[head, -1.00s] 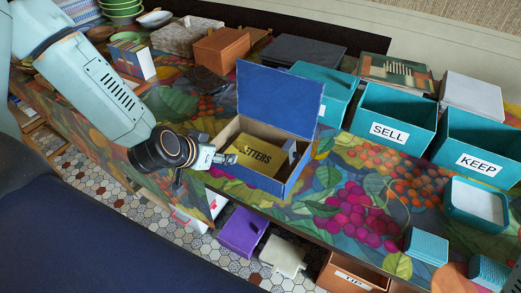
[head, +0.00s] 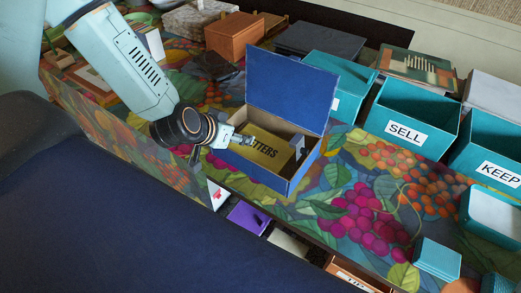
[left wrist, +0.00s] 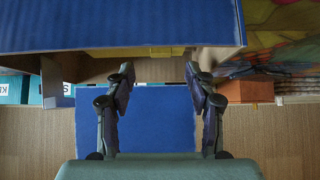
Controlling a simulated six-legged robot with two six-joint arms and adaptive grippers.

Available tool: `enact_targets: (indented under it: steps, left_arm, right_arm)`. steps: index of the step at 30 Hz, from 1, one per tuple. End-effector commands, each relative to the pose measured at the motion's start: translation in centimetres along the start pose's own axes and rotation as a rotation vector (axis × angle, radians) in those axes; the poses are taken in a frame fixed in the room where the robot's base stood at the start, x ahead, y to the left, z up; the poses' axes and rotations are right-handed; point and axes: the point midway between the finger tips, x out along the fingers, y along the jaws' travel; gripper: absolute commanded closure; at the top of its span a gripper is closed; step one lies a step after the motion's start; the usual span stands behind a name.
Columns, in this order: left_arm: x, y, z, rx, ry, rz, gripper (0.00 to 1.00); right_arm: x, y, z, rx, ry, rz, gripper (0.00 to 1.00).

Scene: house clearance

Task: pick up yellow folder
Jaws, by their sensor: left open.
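The yellow folder (head: 268,155), with dark lettering ending in "TTERS", lies inside an open blue box (head: 262,174) on the patterned table in the head view. The box's lid (head: 290,88) stands up at the back. My left gripper (head: 248,139) is at the box's left side, its fingertips overlapping the folder's left part and hiding some lettering. In the left wrist view, its two fingers (left wrist: 163,82) are apart with nothing between them. A thin yellow strip of the folder (left wrist: 162,51) shows beyond the fingertips. I cannot tell whether they touch it. My right gripper is not in view.
A grey piece (head: 297,147) stands inside the box at its right. Teal bins marked SELL (head: 405,133) and KEEP (head: 501,173) stand to the right. A brown box (head: 234,37) is behind. A purple box (head: 247,217) is below the table's front edge.

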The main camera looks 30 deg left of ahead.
Motion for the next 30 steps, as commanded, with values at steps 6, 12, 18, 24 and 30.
enact_targets:
  steps: [6,12,18,24,30]
  left_arm:
    - [2.3,-0.2,0.5,0.005,0.000,-0.002,0.45]
    - [4.8,-0.2,0.5,0.004,0.000,-0.001,0.45]
    - [5.5,-0.2,0.1,0.001,0.001,-0.001,0.45]
    - [5.4,-0.2,0.1,0.000,0.000,0.000,0.49]
    - [5.4,-0.2,0.1,0.000,0.000,0.000,0.66]
  right_arm:
    - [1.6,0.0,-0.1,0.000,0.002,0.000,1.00]
    - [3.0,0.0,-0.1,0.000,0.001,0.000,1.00]
    - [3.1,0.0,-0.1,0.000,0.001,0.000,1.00]
    - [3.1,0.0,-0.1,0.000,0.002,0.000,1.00]
    - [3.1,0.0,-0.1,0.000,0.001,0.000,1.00]
